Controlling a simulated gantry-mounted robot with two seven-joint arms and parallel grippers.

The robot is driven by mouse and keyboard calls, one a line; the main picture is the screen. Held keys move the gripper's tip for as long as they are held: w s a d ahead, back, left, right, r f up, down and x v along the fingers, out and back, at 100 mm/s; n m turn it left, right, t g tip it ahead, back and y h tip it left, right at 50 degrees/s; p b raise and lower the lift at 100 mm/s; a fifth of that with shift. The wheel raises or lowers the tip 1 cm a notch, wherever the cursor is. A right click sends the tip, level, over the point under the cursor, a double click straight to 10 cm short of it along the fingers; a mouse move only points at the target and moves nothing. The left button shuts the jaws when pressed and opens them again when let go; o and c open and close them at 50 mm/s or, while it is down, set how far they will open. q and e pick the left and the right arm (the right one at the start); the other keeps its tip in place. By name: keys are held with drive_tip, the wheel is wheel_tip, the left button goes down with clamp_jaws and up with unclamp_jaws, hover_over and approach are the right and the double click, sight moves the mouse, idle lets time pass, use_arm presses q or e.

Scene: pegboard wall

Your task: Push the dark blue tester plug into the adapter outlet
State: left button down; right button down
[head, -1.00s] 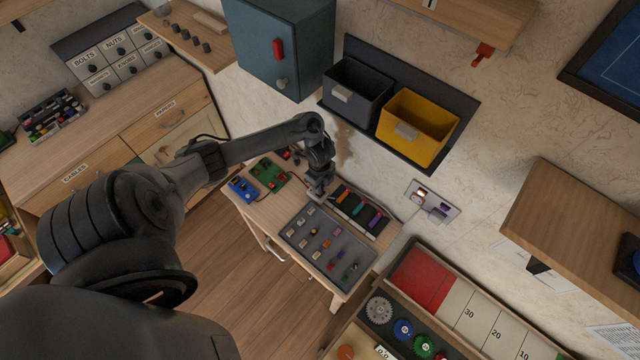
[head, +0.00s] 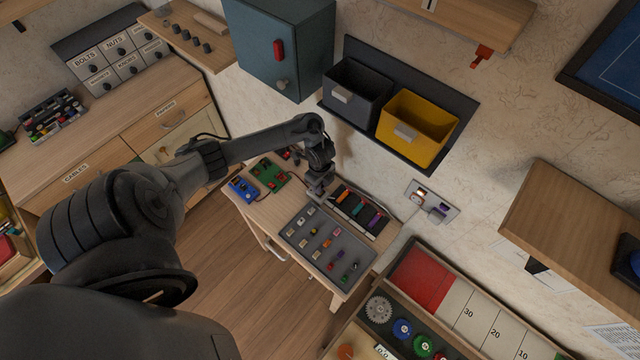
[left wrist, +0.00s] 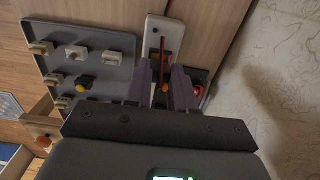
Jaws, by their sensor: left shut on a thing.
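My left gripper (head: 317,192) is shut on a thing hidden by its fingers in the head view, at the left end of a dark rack. In the left wrist view the fingers (left wrist: 166,88) are close together, with a thin dark and red strip between them; I cannot tell whether it is held or lies behind. A wall outlet plate (head: 447,203) is to the right, with a light-coloured part at left and a purple-blue part at right; I cannot tell which is the adapter. I cannot single out the dark blue tester plug. My right gripper is not in view.
The dark rack (head: 379,232) holds coloured pieces beside a grey tray (head: 296,244) of small parts. A blue box (head: 243,188) and green board (head: 270,172) are on the left of the bench. Yellow (head: 413,130) and black (head: 352,92) bins hang above.

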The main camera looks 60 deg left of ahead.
use_arm(q)
drive_tip(key=shift+f+b, duration=0.6)
drive_tip(key=shift+f, duration=0.25)
drive_tip(key=c, duration=0.9)
unclamp_jaws()
drive_tip(key=shift+o, duration=0.2)
drive_tip(key=shift+r, duration=0.15)
drive_tip(key=shift+r+p, duration=1.05)
drive_tip(key=shift+p, duration=0.25)
drive_tip(key=shift+r+p, duration=1.35)
drive_tip(key=shift+p, duration=0.1)
drive_tip(key=shift+s, duration=0.1)
